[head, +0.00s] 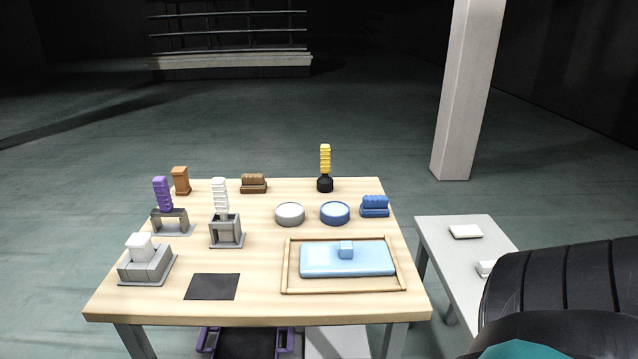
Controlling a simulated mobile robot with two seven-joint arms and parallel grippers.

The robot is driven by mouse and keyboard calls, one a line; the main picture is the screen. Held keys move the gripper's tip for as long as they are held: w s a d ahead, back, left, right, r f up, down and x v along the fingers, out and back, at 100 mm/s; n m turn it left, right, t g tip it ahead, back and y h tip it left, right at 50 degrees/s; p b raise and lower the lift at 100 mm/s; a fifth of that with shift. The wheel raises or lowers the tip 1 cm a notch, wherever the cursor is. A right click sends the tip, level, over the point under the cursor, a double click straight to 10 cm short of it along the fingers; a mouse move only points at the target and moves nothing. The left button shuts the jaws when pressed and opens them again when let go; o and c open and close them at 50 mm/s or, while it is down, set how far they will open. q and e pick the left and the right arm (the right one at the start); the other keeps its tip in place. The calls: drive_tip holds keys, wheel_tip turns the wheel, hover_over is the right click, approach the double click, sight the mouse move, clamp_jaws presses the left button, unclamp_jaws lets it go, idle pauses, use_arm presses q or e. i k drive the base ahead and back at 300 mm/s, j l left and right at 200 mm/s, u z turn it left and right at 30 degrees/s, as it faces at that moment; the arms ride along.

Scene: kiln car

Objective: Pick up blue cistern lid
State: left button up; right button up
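The blue cistern lid (320,262) is a light blue, rounded rectangular slab with a small block-shaped knob on top. It lies flat inside a shallow wooden-framed tray (404,283) at the front right of the wooden table. Nothing touches it from above. Neither of my grippers is in the head view. A black ribbed arm part of mine fills the lower right corner.
Behind the tray stand a white round dish (290,214), a blue-rimmed dish (335,213), a blue stacked piece (375,207) and a yellow-handled tool (325,165). Grey fixtures (147,263) stand left, near a dark mat (212,287). A grey side table (452,256) is right.

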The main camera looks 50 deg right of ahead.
sight(342, 258)
drive_tip(key=z, duration=1.75)
